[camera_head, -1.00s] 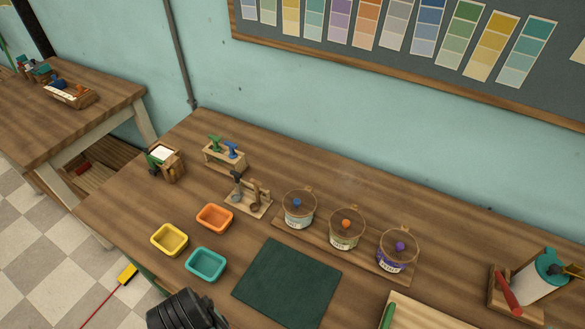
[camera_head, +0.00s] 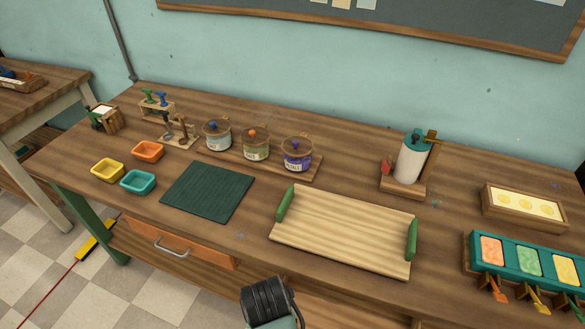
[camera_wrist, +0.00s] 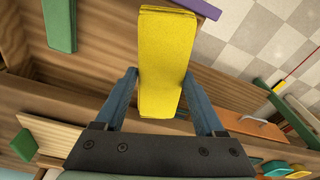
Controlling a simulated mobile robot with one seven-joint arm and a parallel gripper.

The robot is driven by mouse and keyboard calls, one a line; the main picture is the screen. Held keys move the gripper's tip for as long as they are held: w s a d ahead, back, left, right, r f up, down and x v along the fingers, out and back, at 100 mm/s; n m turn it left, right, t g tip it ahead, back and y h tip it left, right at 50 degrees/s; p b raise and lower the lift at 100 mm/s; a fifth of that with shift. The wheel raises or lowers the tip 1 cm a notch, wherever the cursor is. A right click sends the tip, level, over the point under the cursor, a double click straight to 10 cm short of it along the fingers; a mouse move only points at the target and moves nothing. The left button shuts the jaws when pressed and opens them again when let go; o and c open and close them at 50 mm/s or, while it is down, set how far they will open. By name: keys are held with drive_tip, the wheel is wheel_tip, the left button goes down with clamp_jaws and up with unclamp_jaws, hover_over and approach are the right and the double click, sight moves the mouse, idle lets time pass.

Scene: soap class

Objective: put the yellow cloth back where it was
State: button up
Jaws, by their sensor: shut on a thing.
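The yellow cloth (camera_wrist: 160,62) shows in the wrist view as a thick folded strip, upright in the picture between the two blue fingers. My gripper (camera_wrist: 160,92) is shut on it. The cloth's upper end passes beyond the fingertips and its lower end stops short of the palm. In the head view only a dark part of my arm shows at the bottom, by the table's front edge; the fingers and the cloth are out of that view. I see no marked spot for the cloth.
The table holds a wooden tray (camera_head: 345,232) with green handles, a dark green mat (camera_head: 208,190), several lidded jars (camera_head: 256,146), small bowls (camera_head: 108,170), a roll stand (camera_head: 412,160) and a teal soap holder (camera_head: 525,265). An orange drawer (camera_head: 180,245) is under the front edge.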

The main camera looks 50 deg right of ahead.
drive_tip(key=s+d+f+m, duration=0.1)
drive_tip(key=f, duration=0.2)
drive_tip(key=d+f+m+b, duration=0.1)
drive_tip(key=d+f, duration=0.1)
drive_tip(key=f, duration=0.1)
drive_tip(key=s+d+f+m+b, duration=0.1)
drive_tip(key=f, duration=0.3)
drive_tip(key=shift+s+d, duration=0.15)
drive_tip(key=shift+s, duration=0.2)
drive_tip(key=shift+f+b, duration=0.35)
drive_tip(key=shift+f, duration=1.7)
drive_tip(key=shift+f, duration=0.2)
drive_tip(key=o, duration=1.2)
drive_tip(key=shift+c, duration=0.2)
drive_tip(key=shift+r, duration=0.1)
